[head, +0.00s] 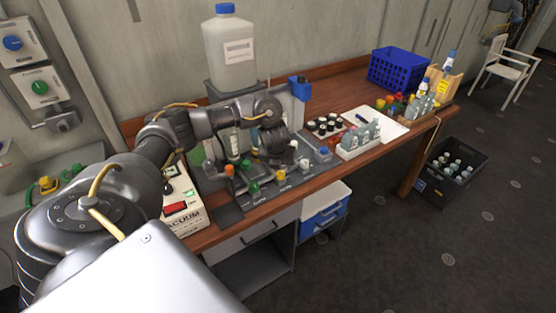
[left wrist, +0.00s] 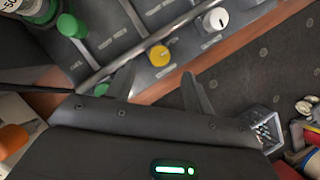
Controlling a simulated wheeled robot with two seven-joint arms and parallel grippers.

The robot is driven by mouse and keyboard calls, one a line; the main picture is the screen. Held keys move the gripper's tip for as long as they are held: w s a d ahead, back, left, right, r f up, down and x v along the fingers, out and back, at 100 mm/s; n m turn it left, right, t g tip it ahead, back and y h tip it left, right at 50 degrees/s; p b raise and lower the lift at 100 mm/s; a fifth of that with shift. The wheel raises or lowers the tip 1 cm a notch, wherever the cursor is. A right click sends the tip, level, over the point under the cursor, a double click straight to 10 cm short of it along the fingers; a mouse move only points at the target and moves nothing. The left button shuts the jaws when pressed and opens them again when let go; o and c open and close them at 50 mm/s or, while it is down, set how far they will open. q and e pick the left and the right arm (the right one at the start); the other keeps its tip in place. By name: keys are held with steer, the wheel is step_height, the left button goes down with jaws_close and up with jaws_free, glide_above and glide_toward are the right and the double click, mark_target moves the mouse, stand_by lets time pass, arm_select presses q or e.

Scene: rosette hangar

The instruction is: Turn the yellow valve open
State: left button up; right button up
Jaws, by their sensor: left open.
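The yellow valve (head: 280,175) is a small round knob on the grey panel (head: 258,194) on the workbench. In the left wrist view the yellow valve (left wrist: 159,55) lies just beyond the fingertips, about midway between them. My left gripper (head: 276,151) is above the panel, behind the valve in the head view; it also shows in the left wrist view (left wrist: 157,78), its fingers apart and empty. I see no contact with the valve. My right gripper is not in view.
A green knob (head: 254,188) and a white knob (head: 304,164) flank the valve on the panel. A white bottle rack (head: 352,151) stands to the right. A large jug (head: 229,52) stands behind my arm. A vacuum box (head: 183,207) sits left of the panel.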

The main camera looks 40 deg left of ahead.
arm_select(q)
steer(key=p+v, duration=0.1)
steer(key=v, duration=0.3)
steer(key=shift+s+r, duration=0.1)
steer(key=shift+r, duration=0.2)
